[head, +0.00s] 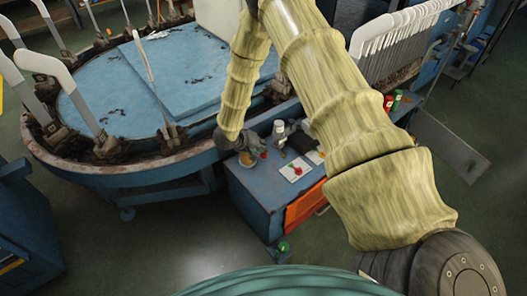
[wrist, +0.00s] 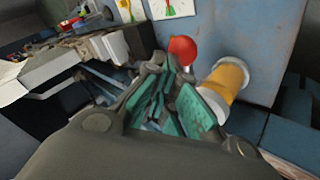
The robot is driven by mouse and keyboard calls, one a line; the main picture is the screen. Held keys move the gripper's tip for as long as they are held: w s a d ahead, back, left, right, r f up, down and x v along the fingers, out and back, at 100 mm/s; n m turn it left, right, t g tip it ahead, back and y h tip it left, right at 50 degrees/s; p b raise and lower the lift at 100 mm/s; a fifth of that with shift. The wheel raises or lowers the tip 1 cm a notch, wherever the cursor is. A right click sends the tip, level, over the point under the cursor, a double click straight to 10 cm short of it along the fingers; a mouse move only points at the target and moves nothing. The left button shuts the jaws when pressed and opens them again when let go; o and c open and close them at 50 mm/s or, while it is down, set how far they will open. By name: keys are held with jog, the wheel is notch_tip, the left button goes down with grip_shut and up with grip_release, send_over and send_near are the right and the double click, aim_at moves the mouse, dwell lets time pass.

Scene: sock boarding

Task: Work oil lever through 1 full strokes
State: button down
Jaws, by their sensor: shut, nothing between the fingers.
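The oil lever's red ball knob (wrist: 183,48) shows in the wrist view, just beyond my fingertips. Beside it on the right is a yellow cylinder with white ends (wrist: 230,78), likely the oil pump body. My gripper (wrist: 178,85) is shut and empty, its teal pads close to the knob. I cannot tell whether the fingers touch the knob; the lever's rod is mostly hidden by them. In the head view my gripper (head: 246,147) is over the left end of the blue cabinet (head: 246,184), with a small red knob (head: 264,155) beside it.
The round blue table (head: 110,92) with upright sock boards (head: 42,68) stands left of the cabinet. A white panel with a red switch (head: 296,169) is on the cabinet top. Floor (head: 160,245) in front is clear.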

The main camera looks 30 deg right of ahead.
jog(key=shift+s+f+b, duration=0.15)
jog(key=shift+f+b, duration=0.25)
jog(key=shift+f, duration=1)
dwell(1.7)
jog(key=shift+r, duration=0.15)
dwell(0.4)
jog(key=shift+w+r+p, duration=0.2)
jog(key=shift+r+p, duration=0.95)
jog(key=shift+r, duration=0.15)
jog(key=shift+w+r+p, duration=0.15)
jog(key=shift+r+p, duration=0.95)
jog(key=shift+r, duration=0.15)
jog(key=shift+r, duration=0.1)
jog(key=shift+w+r+p, duration=0.15)
jog(key=shift+r+p, duration=0.9)
jog(key=shift+r, duration=0.2)
jog(key=shift+w+r+p, duration=0.15)
jog(key=shift+r+p, duration=0.9)
jog(key=shift+r, duration=0.15)
